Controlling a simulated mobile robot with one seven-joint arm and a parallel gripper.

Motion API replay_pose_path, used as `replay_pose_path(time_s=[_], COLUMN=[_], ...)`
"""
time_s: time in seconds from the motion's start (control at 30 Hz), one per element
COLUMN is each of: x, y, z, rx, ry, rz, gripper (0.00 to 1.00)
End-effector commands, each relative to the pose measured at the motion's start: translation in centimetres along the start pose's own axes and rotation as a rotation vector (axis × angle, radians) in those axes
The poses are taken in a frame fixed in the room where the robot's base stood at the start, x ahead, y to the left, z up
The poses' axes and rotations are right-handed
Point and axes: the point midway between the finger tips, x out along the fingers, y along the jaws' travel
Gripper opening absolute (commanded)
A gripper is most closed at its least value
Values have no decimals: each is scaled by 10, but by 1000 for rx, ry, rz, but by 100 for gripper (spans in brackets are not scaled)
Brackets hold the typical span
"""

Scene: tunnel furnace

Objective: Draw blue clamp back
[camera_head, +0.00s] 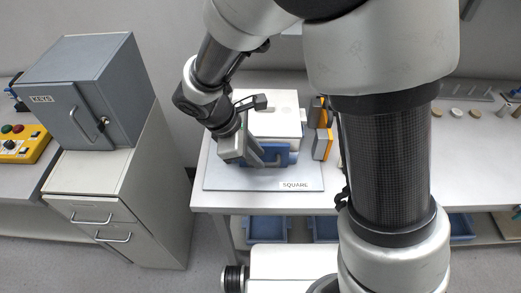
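The blue clamp (281,155) is a blue block-like part at the front of a white box-shaped unit (278,110). The unit stands on a grey board (263,184) labelled SQUARE. My gripper (268,158) comes down from the upper left, with its grey fingers in front of the blue clamp's left part. It hides that part of the clamp. I cannot tell whether the fingers touch the clamp, or whether they are open or shut on it.
Orange and grey blocks (321,143) stand just right of the white unit. A grey KEYS cabinet (88,90) stands on drawers at the left, beside a yellow button box (25,142). Blue bins (266,229) sit under the table. My arm hides the table's middle right.

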Motion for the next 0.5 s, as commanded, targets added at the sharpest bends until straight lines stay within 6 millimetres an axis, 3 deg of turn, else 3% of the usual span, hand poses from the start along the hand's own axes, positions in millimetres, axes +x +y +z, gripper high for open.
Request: replay_pose_path(time_s=[0.2, 0.5], x=[25, 29], y=[0, 0], z=[0, 0], rx=[0, 0], ry=[0, 0], rz=[0, 1], gripper=[20, 20])
